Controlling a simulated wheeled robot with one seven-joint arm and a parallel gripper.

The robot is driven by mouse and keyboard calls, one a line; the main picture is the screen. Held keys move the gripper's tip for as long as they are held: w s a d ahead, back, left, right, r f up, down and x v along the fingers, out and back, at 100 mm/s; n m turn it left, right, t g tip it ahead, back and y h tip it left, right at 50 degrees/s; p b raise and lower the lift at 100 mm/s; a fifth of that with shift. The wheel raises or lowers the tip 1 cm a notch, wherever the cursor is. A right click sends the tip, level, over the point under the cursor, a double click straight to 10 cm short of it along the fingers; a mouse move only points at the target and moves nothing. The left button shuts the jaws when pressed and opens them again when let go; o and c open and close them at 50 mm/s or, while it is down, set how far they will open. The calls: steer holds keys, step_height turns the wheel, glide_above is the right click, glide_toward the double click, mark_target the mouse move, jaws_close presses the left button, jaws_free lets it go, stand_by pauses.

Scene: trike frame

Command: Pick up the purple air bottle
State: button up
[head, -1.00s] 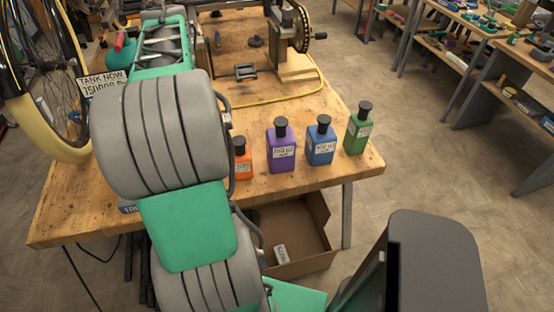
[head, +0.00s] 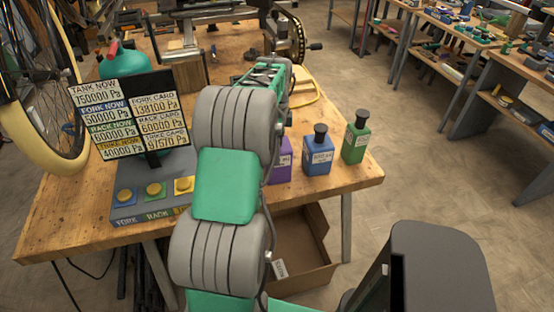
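The purple air bottle (head: 283,162) stands upright on the wooden workbench, left of the blue bottle. In the head view my grey and green arm covers its left part and its cap. The blue bottle (head: 318,155) with a black cap stands just right of it, and the green bottle (head: 355,140) stands further right near the bench's right edge. My arm reaches up over the bench from the front. My gripper's fingers cannot be made out at the far end of the arm, so its hold and opening do not show.
A pressure sign (head: 122,115) stands on a grey button box (head: 125,207) at the bench's left. A bicycle wheel (head: 75,160) is at far left. A cardboard box (head: 305,250) sits below the bench (head: 330,190). Other benches stand at the right; the floor between is clear.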

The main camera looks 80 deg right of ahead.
steer(key=c, duration=1.8)
steer(key=shift+c, duration=0.6)
steer(key=shift+r, duration=0.2)
